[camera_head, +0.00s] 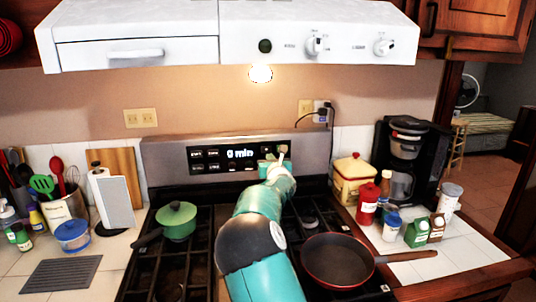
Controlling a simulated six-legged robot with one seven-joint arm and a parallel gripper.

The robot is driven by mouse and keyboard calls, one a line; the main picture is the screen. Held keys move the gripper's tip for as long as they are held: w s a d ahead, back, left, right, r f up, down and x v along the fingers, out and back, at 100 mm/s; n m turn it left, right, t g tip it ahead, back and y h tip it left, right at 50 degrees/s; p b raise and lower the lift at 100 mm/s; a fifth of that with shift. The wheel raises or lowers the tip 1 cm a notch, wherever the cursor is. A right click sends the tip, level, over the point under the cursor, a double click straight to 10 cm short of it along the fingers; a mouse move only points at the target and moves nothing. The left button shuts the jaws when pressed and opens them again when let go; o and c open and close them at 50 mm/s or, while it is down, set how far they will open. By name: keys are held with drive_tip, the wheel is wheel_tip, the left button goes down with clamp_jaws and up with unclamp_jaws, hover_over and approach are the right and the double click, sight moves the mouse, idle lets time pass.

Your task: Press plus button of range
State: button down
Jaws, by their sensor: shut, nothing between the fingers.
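The range (164,152) stands in the middle, with a grey back panel carrying a black control display (202,161) that reads "0 min". Small buttons sit on both sides of the reading. The plus button cannot be made out; the right part of the display is partly hidden by my gripper. My teal and white arm reaches from the bottom centre over the burners to the panel. My gripper (277,158) is shut and empty, at the right part of the display. Whether its fingertips touch the panel cannot be told.
A green lidded pot (176,221) stands on the left burners and a red pan (338,260) on the right front burner, beside my arm. A white range hood (180,40) hangs above. A coffee maker (405,150) and jars crowd the right counter.

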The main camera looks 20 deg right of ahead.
sight(266, 148)
drive_tip(key=shift+w+d, duration=0.2)
drive_tip(key=shift+w, duration=0.7)
drive_tip(key=shift+w+d, duration=0.15)
drive_tip(key=shift+w, duration=0.75)
drive_tip(key=shift+w+d, duration=0.2)
drive_tip(key=shift+w, duration=0.7)
drive_tip(key=shift+w, duration=0.2)
drive_tip(key=shift+w+r, duration=0.15)
drive_tip(key=shift+w, duration=0.05)
drive_tip(key=shift+r, duration=0.35)
drive_tip(key=shift+f, duration=0.15)
